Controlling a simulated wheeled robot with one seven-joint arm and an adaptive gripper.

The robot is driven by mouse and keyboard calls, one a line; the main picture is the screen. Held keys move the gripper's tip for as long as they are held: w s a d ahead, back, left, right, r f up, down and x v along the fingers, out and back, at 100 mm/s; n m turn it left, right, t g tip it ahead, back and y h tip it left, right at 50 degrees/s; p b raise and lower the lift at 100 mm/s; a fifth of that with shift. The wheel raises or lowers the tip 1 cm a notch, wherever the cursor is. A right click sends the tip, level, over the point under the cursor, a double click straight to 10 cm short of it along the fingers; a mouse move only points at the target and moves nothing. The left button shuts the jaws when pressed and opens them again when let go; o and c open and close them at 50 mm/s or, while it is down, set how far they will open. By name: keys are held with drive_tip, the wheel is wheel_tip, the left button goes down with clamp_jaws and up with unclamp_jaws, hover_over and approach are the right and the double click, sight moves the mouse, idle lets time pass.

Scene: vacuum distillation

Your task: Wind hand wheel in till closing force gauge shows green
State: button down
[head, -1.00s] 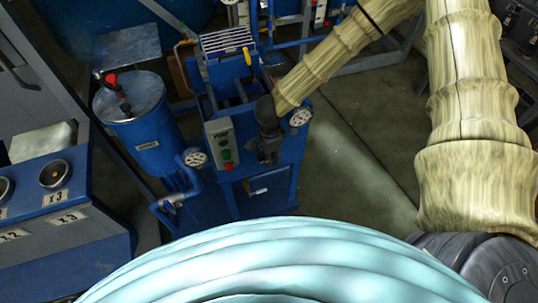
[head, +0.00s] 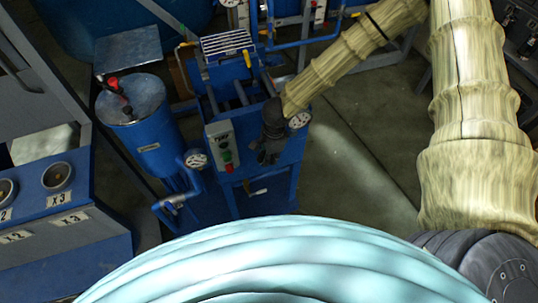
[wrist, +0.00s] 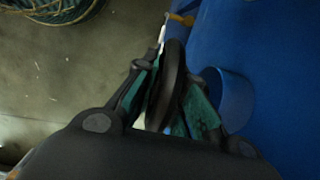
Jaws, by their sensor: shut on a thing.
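My gripper (head: 267,156) is at the front of the blue press-like machine (head: 252,205), beside its control box. In the wrist view my gripper (wrist: 168,96) is shut on a dark hand wheel (wrist: 173,75), seen nearly edge-on between the green-padded fingers. In the head view the gripper hides the wheel. A white-faced round gauge (head: 299,119) sits just right of my wrist, its left edge covered. A second round gauge (head: 196,160) is on the pipe to the left. I cannot read needles or colours on either, nor tell which shows closing force.
A grey control box (head: 222,146) with green and red buttons is close left of my gripper. A blue tank (head: 150,130) with a red-handled valve stands further left. A blue round part (wrist: 230,97) is close to the fingers. Open floor (head: 350,160) lies to the right.

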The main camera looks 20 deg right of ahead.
idle(0.3)
drive_tip(key=c, duration=1.5)
unclamp_jaws()
drive_tip(key=r, duration=0.4)
drive_tip(key=d+r, duration=0.1)
drive_tip(key=r, duration=0.7)
drive_tip(key=shift+d, duration=0.35)
